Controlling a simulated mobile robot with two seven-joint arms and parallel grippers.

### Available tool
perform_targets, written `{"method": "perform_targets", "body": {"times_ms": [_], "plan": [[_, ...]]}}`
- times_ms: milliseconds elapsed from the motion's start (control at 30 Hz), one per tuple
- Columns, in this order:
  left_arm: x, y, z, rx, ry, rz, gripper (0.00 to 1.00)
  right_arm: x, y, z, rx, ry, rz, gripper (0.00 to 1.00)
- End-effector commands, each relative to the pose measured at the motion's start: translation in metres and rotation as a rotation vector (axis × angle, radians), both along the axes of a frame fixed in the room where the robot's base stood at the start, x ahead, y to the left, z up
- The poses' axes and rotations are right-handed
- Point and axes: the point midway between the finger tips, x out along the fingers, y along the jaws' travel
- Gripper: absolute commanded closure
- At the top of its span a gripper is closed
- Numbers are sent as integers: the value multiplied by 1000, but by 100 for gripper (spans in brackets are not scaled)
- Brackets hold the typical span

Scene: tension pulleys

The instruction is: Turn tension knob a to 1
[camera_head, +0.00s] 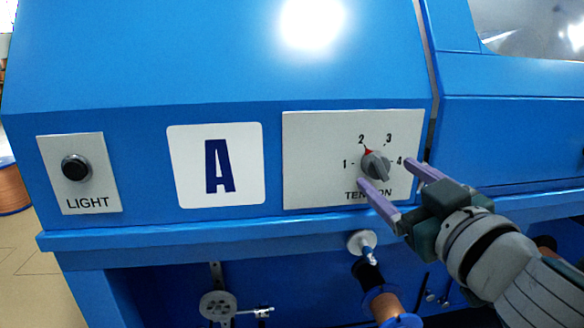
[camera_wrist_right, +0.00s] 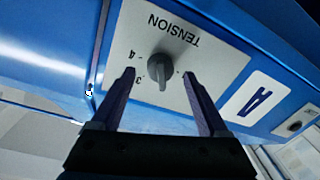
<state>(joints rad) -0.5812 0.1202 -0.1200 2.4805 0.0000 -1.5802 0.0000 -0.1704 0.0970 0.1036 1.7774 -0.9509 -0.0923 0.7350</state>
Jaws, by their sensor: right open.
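The tension knob (camera_head: 375,165) is a grey dial with a red pointer mark on a white plate (camera_head: 300,160) marked 1 to 4 and "TENSION". The red mark points at 2. The plate is on the blue panel beside the large letter A (camera_head: 219,166). My right gripper (camera_head: 388,176) is open, with its two purple fingers either side of the knob in the head view. In the right wrist view the knob (camera_wrist_right: 168,68) shows beyond and between the open fingertips, apparently not touched. My left gripper is not in view.
A black light button (camera_head: 75,168) is at the left of the panel. A blue ledge (camera_head: 220,236) runs below the plates. Under it are a grey pulley (camera_head: 218,306) and a copper spool (camera_head: 385,306). The panel face around the knob is clear.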

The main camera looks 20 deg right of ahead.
Motion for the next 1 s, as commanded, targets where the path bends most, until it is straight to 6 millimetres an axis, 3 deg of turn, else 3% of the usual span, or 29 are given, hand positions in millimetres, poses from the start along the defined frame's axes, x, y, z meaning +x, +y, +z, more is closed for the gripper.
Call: {"method": "perform_targets", "body": {"times_ms": [200, 500, 1000], "plan": [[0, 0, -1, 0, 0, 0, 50, 21, -4, 0, -1, 0, -1, 22], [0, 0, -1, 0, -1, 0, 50, 24, -4, -1, -1, 1, 0, 22], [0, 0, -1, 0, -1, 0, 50, 23, -4, -1, 0, 1, 0, 77]]}}
